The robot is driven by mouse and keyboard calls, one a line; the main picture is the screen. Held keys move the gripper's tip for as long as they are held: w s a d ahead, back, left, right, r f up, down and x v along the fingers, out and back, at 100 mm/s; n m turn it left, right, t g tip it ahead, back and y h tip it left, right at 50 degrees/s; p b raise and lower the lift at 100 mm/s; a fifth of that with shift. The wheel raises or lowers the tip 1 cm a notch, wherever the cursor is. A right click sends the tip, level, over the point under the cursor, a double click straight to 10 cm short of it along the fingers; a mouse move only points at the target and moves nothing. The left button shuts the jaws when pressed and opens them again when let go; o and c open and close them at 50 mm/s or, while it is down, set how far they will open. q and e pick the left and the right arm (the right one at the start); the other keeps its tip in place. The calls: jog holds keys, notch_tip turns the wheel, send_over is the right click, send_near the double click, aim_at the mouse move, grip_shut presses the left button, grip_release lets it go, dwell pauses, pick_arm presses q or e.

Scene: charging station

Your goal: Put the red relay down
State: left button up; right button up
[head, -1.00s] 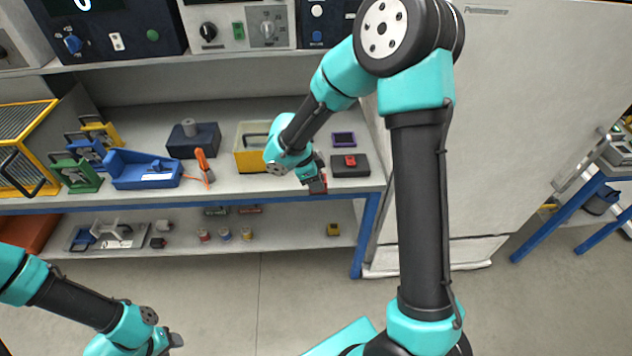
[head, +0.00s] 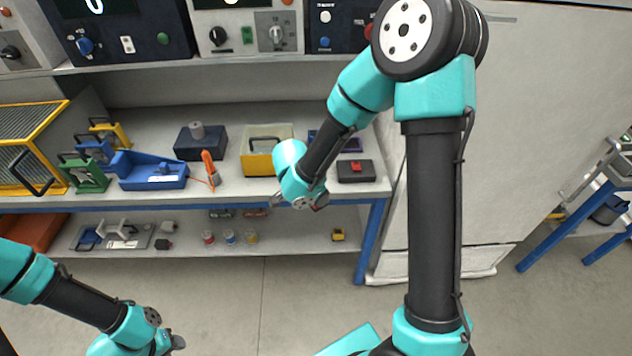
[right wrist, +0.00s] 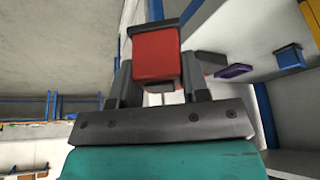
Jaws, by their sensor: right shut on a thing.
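The red relay (right wrist: 156,55) is a red block with a dark end, held between the two fingers of my right gripper (right wrist: 155,78) in the right wrist view. In the head view my right gripper (head: 318,201) is at the front edge of the workbench, and the relay is mostly hidden there by the wrist. My right gripper is shut on the relay, with no support visible directly under it. My left gripper (head: 176,343) is low at the bottom left, away from the bench; its jaws are too small and cropped to read.
On the bench (head: 240,192) stand a yellow bin (head: 258,163), a blue tray (head: 150,172), an orange-handled tool (head: 209,168) and a dark box with a red part (head: 356,170). A lower shelf (head: 290,244) holds small parts. A white cabinet (head: 540,100) is at right.

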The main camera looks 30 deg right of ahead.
jog(key=shift+s+a+f+n+t, duration=0.15)
jog(key=shift+s+a+n, duration=0.15)
jog(key=shift+a+n, duration=0.2)
jog(key=shift+s+a+f+n+t, duration=0.15)
jog(key=shift+s+a+n, duration=0.2)
jog(key=shift+n, duration=0.25)
jog(key=shift+r, duration=0.1)
jog(key=w+d, duration=0.2)
jog(key=w, duration=0.2)
jog(key=w+d+f, duration=0.1)
jog(key=w+d, duration=0.2)
jog(key=w, duration=0.2)
jog(key=w+d, duration=0.2)
jog(key=w, duration=0.2)
jog(key=shift+w+d+f, duration=0.15)
jog(key=shift+d+f, duration=0.05)
jog(key=shift+d, duration=0.05)
jog(key=shift+w+d, duration=0.1)
jog(key=shift+w, duration=0.05)
jog(key=shift+w+d+f, duration=0.15)
jog(key=shift+w+f, duration=0.1)
jog(key=shift+f, duration=1.55)
jog(key=shift+f, duration=0.15)
